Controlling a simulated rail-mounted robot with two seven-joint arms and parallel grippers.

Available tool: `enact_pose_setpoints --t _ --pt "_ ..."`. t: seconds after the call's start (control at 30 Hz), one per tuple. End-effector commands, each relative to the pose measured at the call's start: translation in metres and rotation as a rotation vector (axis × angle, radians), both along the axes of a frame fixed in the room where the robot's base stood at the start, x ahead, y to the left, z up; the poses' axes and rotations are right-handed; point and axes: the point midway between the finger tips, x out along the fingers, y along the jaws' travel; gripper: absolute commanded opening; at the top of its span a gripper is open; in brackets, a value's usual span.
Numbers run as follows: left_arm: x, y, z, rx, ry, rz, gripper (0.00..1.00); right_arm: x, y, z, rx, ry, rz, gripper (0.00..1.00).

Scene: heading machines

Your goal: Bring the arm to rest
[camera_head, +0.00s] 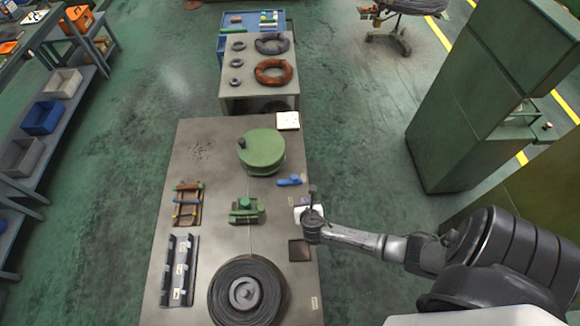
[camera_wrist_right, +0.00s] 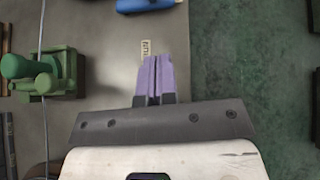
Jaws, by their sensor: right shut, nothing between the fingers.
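My right arm (camera_head: 410,250) reaches in from the right over the edge of the grey table. My right gripper (camera_head: 305,201) is above the table's right side, near the blue tool (camera_head: 289,181). In the right wrist view its purple fingers (camera_wrist_right: 153,76) are together, with nothing between them. A small label on the table shows just beyond the fingertips. My left gripper is in neither view.
The table (camera_head: 205,226) holds a green drum (camera_head: 262,151), a green clamp device (camera_head: 246,210), a black wire coil (camera_head: 236,311) and a dark square tray (camera_head: 299,250). A tall green cabinet (camera_head: 470,110) stands right. Green floor lies between it and the table.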

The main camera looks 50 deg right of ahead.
Motion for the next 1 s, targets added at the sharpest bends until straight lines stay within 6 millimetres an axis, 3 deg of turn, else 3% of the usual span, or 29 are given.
enact_pose_setpoints --t 0.43,0.57,0.67,0.77,0.87,1.0 --pt "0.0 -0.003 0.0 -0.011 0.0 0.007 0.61 0.0 0.0 0.0 0.049 -0.046 -0.051 0.0" --pt "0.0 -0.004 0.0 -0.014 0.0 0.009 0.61 -0.006 -0.006 0.0 0.154 -0.156 -0.225 0.0" --pt "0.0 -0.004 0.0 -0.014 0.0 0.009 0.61 -0.017 -0.011 -0.002 0.285 -0.268 -0.461 0.0" --pt "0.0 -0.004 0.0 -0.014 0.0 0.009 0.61 -0.019 -0.001 0.012 0.465 -0.423 -0.721 0.0" --pt "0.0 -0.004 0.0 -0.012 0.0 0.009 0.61 -0.014 0.018 0.043 0.68 -0.588 -0.992 0.0" --pt "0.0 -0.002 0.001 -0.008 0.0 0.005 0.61 -0.013 0.069 0.102 1.028 -0.732 -1.365 0.0"
